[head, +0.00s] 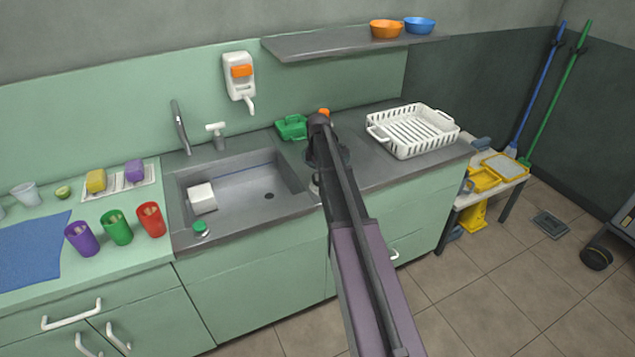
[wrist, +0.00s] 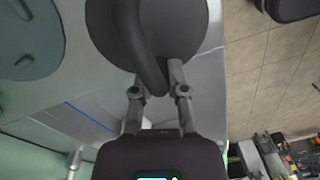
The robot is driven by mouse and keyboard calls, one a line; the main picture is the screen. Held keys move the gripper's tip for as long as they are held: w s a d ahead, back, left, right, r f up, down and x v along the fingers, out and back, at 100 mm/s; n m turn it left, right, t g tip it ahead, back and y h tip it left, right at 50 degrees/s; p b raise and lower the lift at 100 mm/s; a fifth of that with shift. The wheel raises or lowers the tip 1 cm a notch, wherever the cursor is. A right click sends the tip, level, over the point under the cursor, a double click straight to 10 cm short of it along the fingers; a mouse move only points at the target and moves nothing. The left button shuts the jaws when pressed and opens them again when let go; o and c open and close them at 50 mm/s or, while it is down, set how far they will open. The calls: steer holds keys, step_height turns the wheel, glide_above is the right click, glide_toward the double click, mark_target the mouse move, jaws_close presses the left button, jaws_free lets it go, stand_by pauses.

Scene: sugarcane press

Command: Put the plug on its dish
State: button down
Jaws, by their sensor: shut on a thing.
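In the wrist view my gripper (wrist: 158,80) is shut on a dark grey piece with a round disc and a curved bar, which I take to be the plug (wrist: 108,35). The disc fills the top middle of that view and hides what lies beneath. In the head view my arm covers most of the gripper, over the counter just right of the sink. A dark round edge shows beside the arm there. A flat grey-teal round thing lies at the left of the wrist view, possibly the dish (wrist: 35,35); I cannot tell for sure.
The sink (head: 240,195) holds a white block (head: 201,197). A small green round thing (head: 201,228) sits on its front edge. A green caddy (head: 291,127) stands behind my arm, and a white rack (head: 412,130) to the right. Several cups stand left of the sink.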

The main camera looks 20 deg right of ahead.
steer(key=shift+f+b, duration=0.85)
steer(key=shift+f, duration=0.35)
steer(key=c, duration=0.6)
jaws_free()
steer(key=shift+c, duration=0.2)
steer(key=r+p, duration=1.2)
steer(key=shift+w+d, duration=0.2)
steer(key=shift+w, duration=0.05)
steer(key=shift+a, duration=0.1)
steer(key=s+a+m, duration=0.7)
steer(key=s+a, duration=0.3)
steer(key=s, duration=0.3)
steer(key=s+a+m, duration=0.7)
steer(key=s+a, duration=0.3)
steer(key=s, duration=0.3)
steer(key=shift+s+m, duration=0.25)
steer(key=shift+m, duration=0.05)
